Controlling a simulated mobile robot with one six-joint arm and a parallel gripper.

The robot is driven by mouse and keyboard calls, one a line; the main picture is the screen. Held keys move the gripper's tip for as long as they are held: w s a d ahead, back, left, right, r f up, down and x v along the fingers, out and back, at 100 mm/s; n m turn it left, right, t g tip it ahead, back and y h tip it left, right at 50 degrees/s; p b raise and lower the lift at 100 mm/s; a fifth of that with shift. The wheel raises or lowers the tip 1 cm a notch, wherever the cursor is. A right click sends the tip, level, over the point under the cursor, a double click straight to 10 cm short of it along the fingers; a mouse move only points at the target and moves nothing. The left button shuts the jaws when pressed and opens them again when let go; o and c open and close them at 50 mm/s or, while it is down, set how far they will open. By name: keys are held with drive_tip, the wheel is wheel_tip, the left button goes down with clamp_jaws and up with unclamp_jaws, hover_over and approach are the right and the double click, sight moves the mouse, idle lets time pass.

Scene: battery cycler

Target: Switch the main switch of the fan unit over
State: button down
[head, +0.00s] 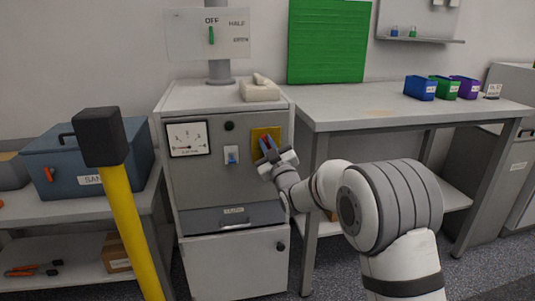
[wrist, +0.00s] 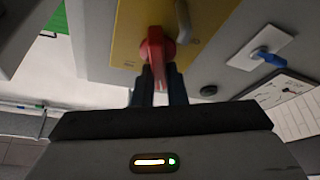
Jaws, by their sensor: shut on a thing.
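The fan unit is a grey cabinet (head: 205,185) in the head view. Its main switch is a red handle (wrist: 156,48) on a yellow plate (wrist: 130,30), which also shows in the head view (head: 262,132). My gripper (wrist: 158,85) has its dark fingers closed on the lower end of the red handle. In the head view my gripper (head: 268,150) is at the plate and hides most of the handle. A grey curved bar (wrist: 183,22) stands on the plate beside the handle.
A dial gauge (head: 188,138), a black knob (head: 229,126) and a small blue switch (head: 231,156) sit left of the plate. A black-and-yellow post (head: 118,200) stands in front at left. A workbench (head: 400,105) is at right, with small coloured bins (head: 420,88) on it.

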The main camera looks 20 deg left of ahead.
drive_tip(key=n+b, duration=0.1)
drive_tip(key=n, duration=0.1)
drive_tip(key=n+g+b, duration=0.1)
drive_tip(key=n, duration=0.1)
drive_tip(key=shift+a+f+g+y, duration=0.1)
drive_tip(key=shift+f+g+y, duration=0.1)
drive_tip(key=shift+g+y, duration=0.1)
drive_tip(key=shift+s+a+f+n+g+h+b, duration=0.15)
drive_tip(key=shift+n+g+b, duration=0.4)
drive_tip(key=shift+n, duration=1.3)
drive_tip(key=shift+n+g+h+b, duration=0.15)
drive_tip(key=shift+n+g, duration=0.7)
drive_tip(key=shift+n, duration=0.95)
drive_tip(key=shift+s+a+f+n+g+h+b, duration=0.1)
drive_tip(key=shift+n+g+b, duration=0.45)
drive_tip(key=shift+n, duration=1.3)
drive_tip(key=c, duration=1.5)
unclamp_jaws()
drive_tip(key=shift+w, duration=0.1)
drive_tip(key=shift+o, duration=0.2)
drive_tip(key=shift+d, duration=0.1)
